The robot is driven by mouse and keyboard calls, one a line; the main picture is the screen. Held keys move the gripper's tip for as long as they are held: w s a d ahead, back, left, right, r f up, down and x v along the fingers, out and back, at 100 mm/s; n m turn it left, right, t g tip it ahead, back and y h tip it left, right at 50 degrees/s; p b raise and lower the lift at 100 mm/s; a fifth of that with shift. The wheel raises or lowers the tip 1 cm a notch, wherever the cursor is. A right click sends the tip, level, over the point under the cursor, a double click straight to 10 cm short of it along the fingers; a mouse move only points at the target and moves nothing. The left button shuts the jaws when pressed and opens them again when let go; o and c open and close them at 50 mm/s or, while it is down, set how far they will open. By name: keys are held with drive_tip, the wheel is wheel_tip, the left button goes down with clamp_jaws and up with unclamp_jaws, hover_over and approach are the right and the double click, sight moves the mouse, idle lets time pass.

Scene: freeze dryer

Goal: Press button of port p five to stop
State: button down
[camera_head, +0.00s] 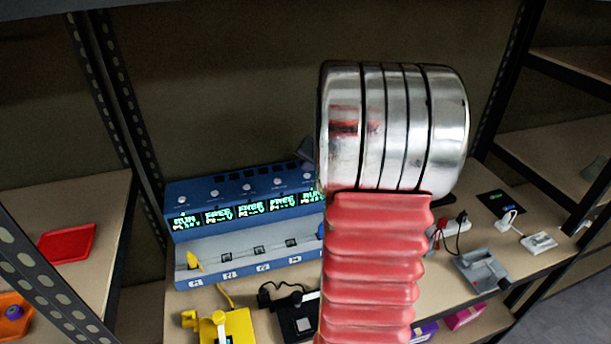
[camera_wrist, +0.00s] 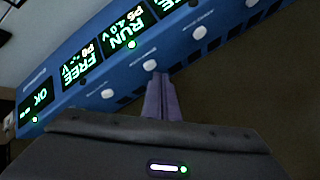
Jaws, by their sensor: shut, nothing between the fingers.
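A blue device with lit port displays and round white buttons shows in the wrist view, upside down. The port P5 display (camera_wrist: 125,30) reads RUN with a green lamp beside it. The P5 button (camera_wrist: 150,65) lies just past the tips of my gripper (camera_wrist: 156,76). The two fingers are shut together and empty, and I cannot tell whether they touch the button. The P6 display (camera_wrist: 80,68) reads FREE. In the head view the device (camera_head: 240,180) stands on the shelf; my arm hides its right part, the P5 button and my fingertips.
A yellow adapter (camera_head: 232,328) and a black adapter (camera_head: 298,318) lie before the device. A grey adapter (camera_head: 483,270) lies to the right, with cables nearby. A red tray (camera_head: 67,243) is on the left shelf. Black rack posts stand at both sides.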

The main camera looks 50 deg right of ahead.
drive_tip(key=shift+f, duration=0.15)
drive_tip(key=shift+s+f, duration=0.1)
drive_tip(key=shift+f, duration=0.25)
idle(0.8)
drive_tip(key=shift+r, duration=0.55)
wheel_tip(320, 180, up, 6)
idle(0.9)
idle(0.9)
